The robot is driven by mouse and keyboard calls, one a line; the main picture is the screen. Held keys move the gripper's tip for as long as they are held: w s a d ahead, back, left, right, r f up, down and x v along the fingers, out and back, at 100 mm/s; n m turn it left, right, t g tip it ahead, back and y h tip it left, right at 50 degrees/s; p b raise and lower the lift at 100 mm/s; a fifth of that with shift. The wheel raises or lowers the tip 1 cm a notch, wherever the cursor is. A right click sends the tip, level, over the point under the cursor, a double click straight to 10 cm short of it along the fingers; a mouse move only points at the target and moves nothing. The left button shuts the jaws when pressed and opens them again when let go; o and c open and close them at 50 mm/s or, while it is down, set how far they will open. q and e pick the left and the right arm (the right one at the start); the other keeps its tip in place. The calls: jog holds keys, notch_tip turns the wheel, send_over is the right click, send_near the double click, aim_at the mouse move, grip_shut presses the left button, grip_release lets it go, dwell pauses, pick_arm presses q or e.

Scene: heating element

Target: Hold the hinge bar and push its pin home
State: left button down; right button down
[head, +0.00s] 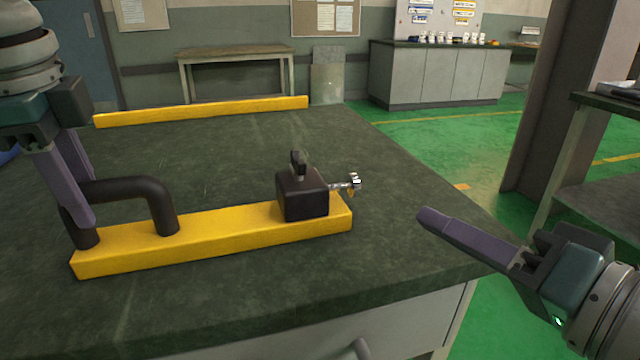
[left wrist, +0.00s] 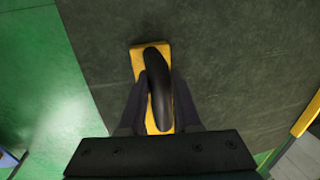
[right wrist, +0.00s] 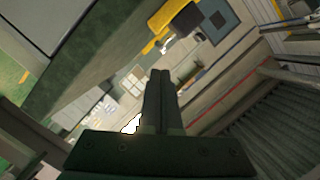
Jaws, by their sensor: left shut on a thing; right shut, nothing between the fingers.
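The yellow hinge bar (head: 225,232) lies on the dark bench top and also shows in the left wrist view (left wrist: 137,58). Its black arched handle (head: 130,190) is at the left end. My left gripper (head: 84,218) is shut on this handle, with a finger on each side in the left wrist view (left wrist: 158,90). A black block (head: 303,195) with a small knob sits near the bar's right end. A silver pin (head: 345,185) sticks out of the block's right side. My right gripper (head: 425,218) is shut and empty, to the right of the pin and apart from it.
A second yellow bar (head: 200,111) runs along the bench's far edge. The bench top (head: 385,215) is clear between the pin and my right gripper. A pillar (head: 555,100) and a grey shelf (head: 610,190) stand at the right. A drawer handle (head: 361,348) is below the front edge.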

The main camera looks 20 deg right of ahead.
aim_at(353, 185)
jog(key=d+m, duration=0.2)
jog(key=w+d+f+m+t, duration=0.1)
jog(key=d+m, duration=0.1)
jog(key=m, duration=0.1)
jog(key=w+d+f+m+y, duration=0.1)
jog(key=d+m, duration=0.1)
jog(key=shift+f+m, duration=0.15)
jog(key=shift+m, duration=0.15)
jog(key=x, duration=1)
jog(key=shift+w+a+r, duration=0.15)
jog(key=shift+r, duration=0.05)
jog(key=a, duration=0.2)
jog(key=shift+s+a, duration=0.2)
jog(key=shift+a, duration=0.8)
